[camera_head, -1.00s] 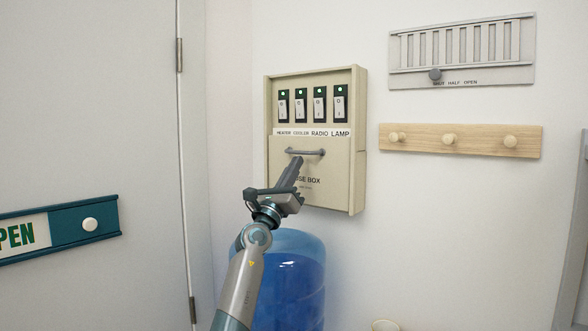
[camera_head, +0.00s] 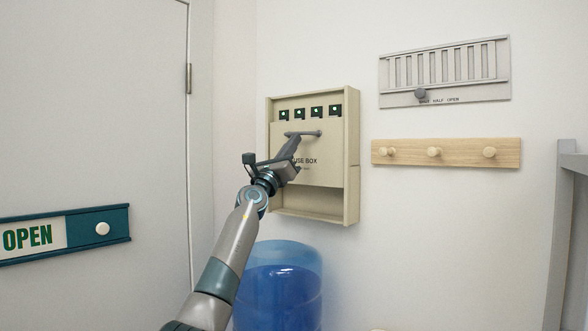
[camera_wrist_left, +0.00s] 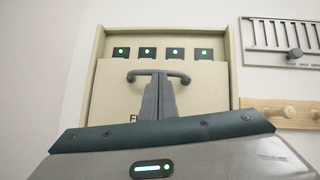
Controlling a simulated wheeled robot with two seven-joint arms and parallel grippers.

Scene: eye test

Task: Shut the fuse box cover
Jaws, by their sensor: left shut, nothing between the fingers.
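The beige fuse box (camera_head: 353,165) hangs on the wall. Its sliding cover (camera_head: 330,165), marked FUSE BOX, stands partway up: it hides the switches' lower parts, while a row of green lights shows above its top edge. Below it, the box is open and empty. A grey bar handle (camera_head: 311,133) crosses the cover's upper part. My left gripper (camera_head: 293,142) is shut and empty, its fingertips just under the handle's middle; contact is hard to tell. In the left wrist view, the fingers (camera_wrist_left: 158,86) reach up to the handle (camera_wrist_left: 181,77). My right gripper is out of view.
A blue water bottle (camera_head: 278,290) stands below the box. A wooden peg rail (camera_head: 460,153) and a grey slotted vent panel (camera_head: 450,72) are on the wall to the right. An OPEN sign slider (camera_head: 80,236) is on the left.

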